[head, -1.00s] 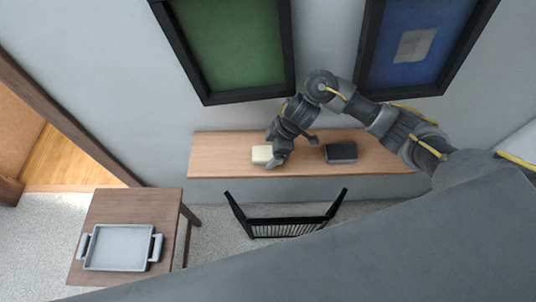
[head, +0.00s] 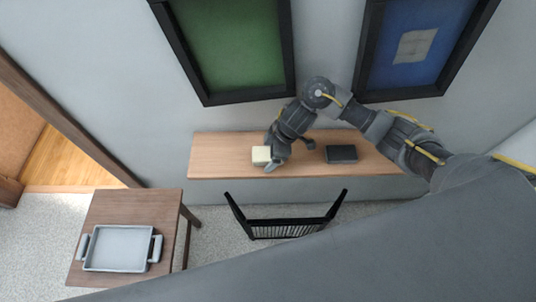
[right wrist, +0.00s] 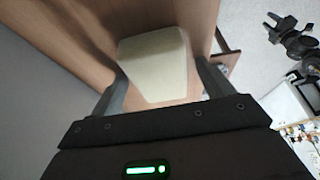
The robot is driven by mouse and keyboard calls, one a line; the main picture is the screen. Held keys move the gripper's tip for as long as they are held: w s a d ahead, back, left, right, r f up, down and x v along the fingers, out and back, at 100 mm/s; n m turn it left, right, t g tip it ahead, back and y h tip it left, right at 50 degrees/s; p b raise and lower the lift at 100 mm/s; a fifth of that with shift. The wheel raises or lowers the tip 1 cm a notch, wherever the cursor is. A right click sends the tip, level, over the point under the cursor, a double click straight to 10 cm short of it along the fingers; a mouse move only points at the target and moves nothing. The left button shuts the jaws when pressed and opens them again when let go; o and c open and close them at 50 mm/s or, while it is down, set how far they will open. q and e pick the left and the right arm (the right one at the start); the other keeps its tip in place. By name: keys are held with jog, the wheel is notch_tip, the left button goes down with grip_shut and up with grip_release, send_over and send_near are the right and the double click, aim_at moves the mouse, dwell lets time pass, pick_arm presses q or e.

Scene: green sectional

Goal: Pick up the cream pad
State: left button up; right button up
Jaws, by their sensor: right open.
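The cream pad (head: 261,154) lies on the left part of the wooden wall shelf. In the right wrist view the pad (right wrist: 154,62) is a pale block with rounded corners, lying ahead of and partly between the two fingers. My right gripper (head: 272,164) is at the pad's right side in the head view. In the right wrist view its fingers (right wrist: 160,92) are apart, one on each side of the pad's near end. I cannot tell whether either finger touches it. My left gripper is not in view.
A dark grey block (head: 341,153) lies on the shelf (head: 215,160) right of my gripper. A black chair (head: 287,227) stands in front of the shelf. A grey tray (head: 118,248) sits on a small wooden table (head: 130,208) at lower left. Framed pictures hang above.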

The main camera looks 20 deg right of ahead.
aim_at(263, 155)
jog(key=c, duration=1.1)
jog(key=shift+o, duration=0.2)
jog(key=shift+r, duration=0.2)
jog(key=r, duration=0.4)
jog(key=shift+s+a+r+p, duration=0.1)
jog(key=shift+s+r+p, duration=0.15)
jog(key=shift+p, duration=0.15)
jog(key=s+a+r+p, duration=0.3)
jog(key=s+a+r, duration=0.2)
jog(key=s+r, duration=0.3)
jog(key=s, duration=0.4)
jog(key=shift+s+r, duration=0.2)
jog(key=shift+r, duration=0.1)
jog(key=shift+a, duration=0.1)
